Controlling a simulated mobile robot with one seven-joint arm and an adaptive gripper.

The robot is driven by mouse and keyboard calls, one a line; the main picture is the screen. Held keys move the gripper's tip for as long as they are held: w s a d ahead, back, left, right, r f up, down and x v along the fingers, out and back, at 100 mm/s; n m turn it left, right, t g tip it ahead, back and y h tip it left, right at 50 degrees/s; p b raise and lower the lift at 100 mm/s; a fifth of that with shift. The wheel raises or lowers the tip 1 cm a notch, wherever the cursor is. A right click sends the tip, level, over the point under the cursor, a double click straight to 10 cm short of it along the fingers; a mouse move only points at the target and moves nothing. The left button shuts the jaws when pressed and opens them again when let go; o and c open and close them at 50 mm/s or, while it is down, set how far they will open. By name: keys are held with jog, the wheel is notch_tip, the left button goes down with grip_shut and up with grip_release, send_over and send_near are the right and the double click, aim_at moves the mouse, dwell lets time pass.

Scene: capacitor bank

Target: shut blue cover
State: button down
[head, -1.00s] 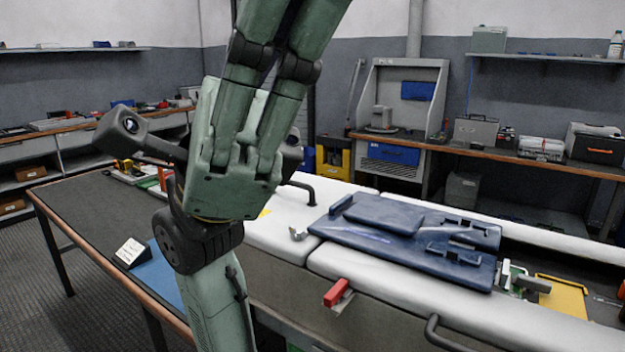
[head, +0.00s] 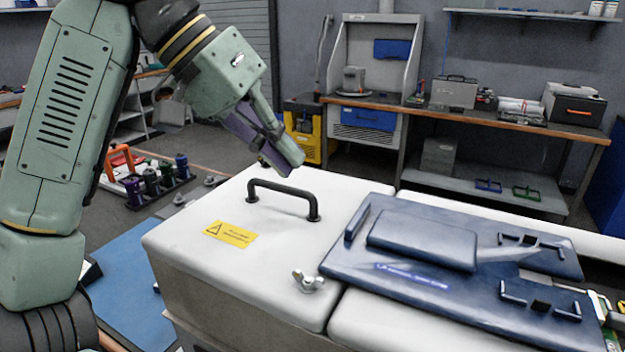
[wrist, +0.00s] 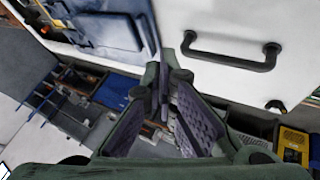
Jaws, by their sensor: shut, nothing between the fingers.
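The blue cover (head: 420,262) is a dark blue panel with a raised pad and small brackets. It lies nearly flat on top of the white cabinet (head: 352,305), right of centre in the head view. It also shows at the upper left of the wrist view (wrist: 95,27). My gripper (head: 292,165) is shut and empty, angled down to the right near the cabinet's far edge. It appears above or beyond the black handle (head: 283,197), left of the cover and apart from it. In the wrist view my fingers (wrist: 166,75) point toward the white top.
A wing nut (head: 308,282) stands on the white top near the cover's front left corner. A yellow warning label (head: 230,234) is left of the handle. A rack of bottles (head: 155,182) sits at the left. A workbench (head: 460,123) runs along the back wall.

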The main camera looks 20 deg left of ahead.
jog(key=x, duration=1)
jog(key=shift+s+p, duration=0.1)
jog(key=shift+p, duration=0.25)
jog(key=shift+r, duration=0.1)
jog(key=shift+d, duration=0.1)
